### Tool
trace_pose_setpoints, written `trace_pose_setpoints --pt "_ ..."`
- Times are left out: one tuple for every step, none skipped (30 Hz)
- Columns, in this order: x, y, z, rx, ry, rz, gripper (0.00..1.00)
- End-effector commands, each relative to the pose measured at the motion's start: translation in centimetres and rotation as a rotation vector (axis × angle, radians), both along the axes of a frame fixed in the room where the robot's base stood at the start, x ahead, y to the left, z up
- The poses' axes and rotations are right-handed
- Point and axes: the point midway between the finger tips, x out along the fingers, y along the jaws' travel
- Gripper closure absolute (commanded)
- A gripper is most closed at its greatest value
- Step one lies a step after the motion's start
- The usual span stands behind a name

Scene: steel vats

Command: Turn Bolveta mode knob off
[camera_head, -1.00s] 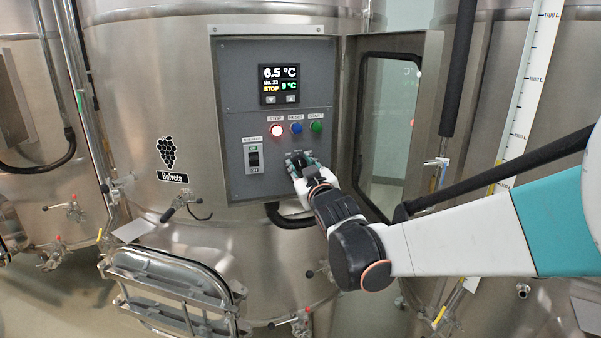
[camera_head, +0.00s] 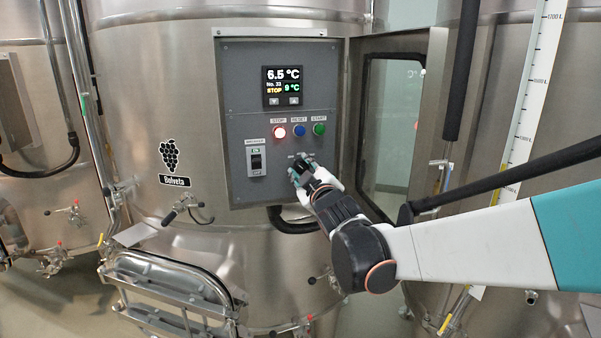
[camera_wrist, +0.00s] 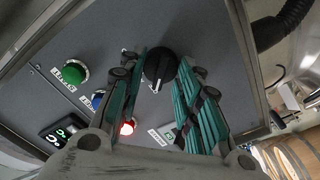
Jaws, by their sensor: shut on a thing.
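The black mode knob (camera_wrist: 160,65) shows in the wrist view, round with a pointed white-marked end, set on the grey control panel. My gripper (camera_wrist: 160,74) has its teal, ribbed fingers on either side of it, shut on it. In the head view my gripper (camera_head: 302,168) is at the lower right of the panel (camera_head: 233,110), below the buttons, and hides most of the knob and its labels. The panel is on the steel vat with the grape label (camera_head: 174,180) that reads Bolveta.
Above my gripper are a lit red stop button (camera_head: 279,132), a blue reset button (camera_head: 299,130) and a green start button (camera_head: 319,129). A breaker switch (camera_head: 256,160) is to the left. The open panel door (camera_head: 427,120) stands right. A black hose (camera_head: 290,224) curves below.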

Motion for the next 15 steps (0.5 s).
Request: trace_pose_setpoints --pt "0.0 0.04 0.06 -0.001 -0.002 0.001 0.93" --pt "0.0 0.04 0.06 -0.001 -0.002 0.001 0.93" --pt "0.0 0.04 0.06 -0.001 -0.002 0.001 0.93" --pt "0.01 0.05 0.06 -0.001 -0.002 0.001 0.93" --pt "0.01 0.05 0.06 -0.001 -0.002 0.001 0.93" --pt "0.01 0.05 0.06 -0.001 -0.002 0.001 0.93" --pt "0.01 0.05 0.06 -0.001 -0.002 0.001 0.93" --pt "0.01 0.05 0.06 -0.001 -0.002 0.001 0.93" --pt "0.01 0.05 0.06 -0.001 -0.002 0.001 0.62" --pt "0.01 0.05 0.06 -0.001 -0.002 0.001 0.55" --pt "0.01 0.05 0.06 0.0 -0.001 0.001 0.49" --pt "0.01 0.05 0.06 0.0 -0.001 0.001 0.49" --pt "0.0 0.04 0.05 0.0 -0.001 0.001 0.49" --pt "0.0 0.04 0.05 0.0 -0.001 0.001 0.49" --pt "0.0 0.03 0.04 0.0 -0.001 0.001 0.49"
